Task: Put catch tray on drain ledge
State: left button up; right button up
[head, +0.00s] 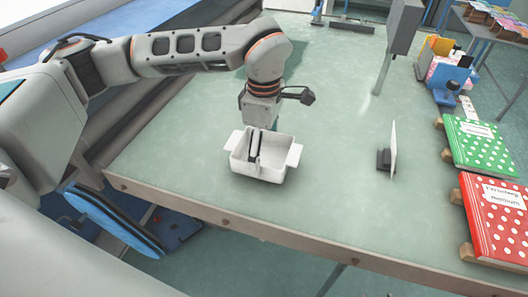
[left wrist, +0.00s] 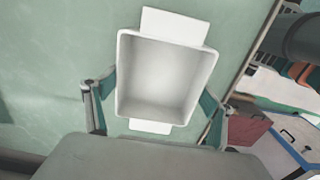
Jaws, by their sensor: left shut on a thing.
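The catch tray (head: 262,174) is a white open box with a flat flange on two opposite sides. It is over the green table near its front edge, and I cannot tell whether it touches the top. My left gripper (head: 256,150) points down at the tray and is shut on it. In the left wrist view the empty inside of the tray (left wrist: 165,80) faces the camera, with the gripper's fingers (left wrist: 162,92) at its two sides. I cannot make out the drain ledge for sure. My right gripper is not in view.
The green table (head: 330,215) has clear room around the tray. A thin white upright panel on a dark foot (head: 384,160) stands to the right. A green dotted book (head: 480,143) and a red dotted book (head: 495,215) lie at the right edge. A grey post (head: 383,72) stands behind.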

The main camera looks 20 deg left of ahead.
pick_arm(q)
jog(key=shift+f, duration=1)
jog(key=shift+f, duration=0.15)
jog(key=o, duration=1.2)
